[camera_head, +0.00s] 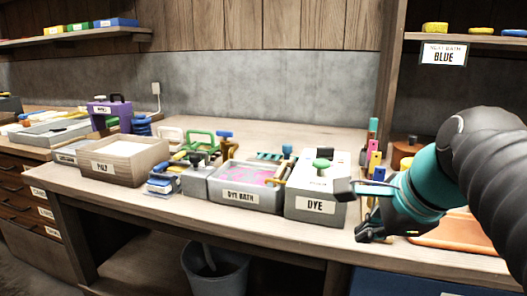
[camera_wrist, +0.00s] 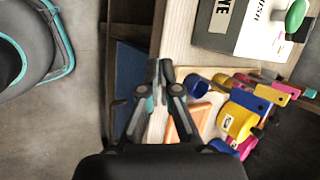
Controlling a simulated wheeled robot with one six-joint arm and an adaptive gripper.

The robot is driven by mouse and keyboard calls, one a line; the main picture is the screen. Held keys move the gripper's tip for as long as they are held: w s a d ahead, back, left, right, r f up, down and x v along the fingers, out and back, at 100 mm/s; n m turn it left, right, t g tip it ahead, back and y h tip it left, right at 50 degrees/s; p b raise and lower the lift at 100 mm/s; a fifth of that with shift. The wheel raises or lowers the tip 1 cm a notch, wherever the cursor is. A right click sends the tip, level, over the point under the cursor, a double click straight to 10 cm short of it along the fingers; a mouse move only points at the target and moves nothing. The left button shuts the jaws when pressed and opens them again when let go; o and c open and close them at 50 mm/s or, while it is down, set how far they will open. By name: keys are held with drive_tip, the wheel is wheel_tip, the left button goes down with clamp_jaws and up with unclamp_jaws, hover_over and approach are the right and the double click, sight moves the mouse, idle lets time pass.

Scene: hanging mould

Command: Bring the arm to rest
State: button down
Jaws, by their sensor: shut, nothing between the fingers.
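My arm comes in from the right edge of the head view, black and teal. My gripper (camera_head: 362,212) hangs over the front edge of the workbench, to the right of the DYE box (camera_head: 318,205). In the wrist view my gripper (camera_wrist: 165,75) is shut, its fingertips together with nothing between them. The fingers are above the bench's edge, beside several coloured pieces.
The workbench (camera_head: 250,232) holds a DYE BATH tray (camera_head: 244,198) with pink liquid and a PULP box (camera_head: 124,160). An orange tray (camera_head: 450,232) lies under my arm. A grey bucket (camera_head: 215,270) stands below. A sign (camera_head: 443,54) reads NEXT BATH BLUE.

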drive_tip(key=s+f+n+h, duration=0.1)
drive_tip(key=s+f+n, duration=0.2)
drive_tip(key=f+n, duration=0.5)
drive_tip(key=s+f+n+h, duration=0.1)
drive_tip(key=s+f+n, duration=0.2)
drive_tip(key=f+n, duration=0.5)
drive_tip(key=shift+s+a+n+g, duration=0.4)
drive_tip(key=shift+a+n, duration=0.05)
drive_tip(key=shift+n, duration=0.65)
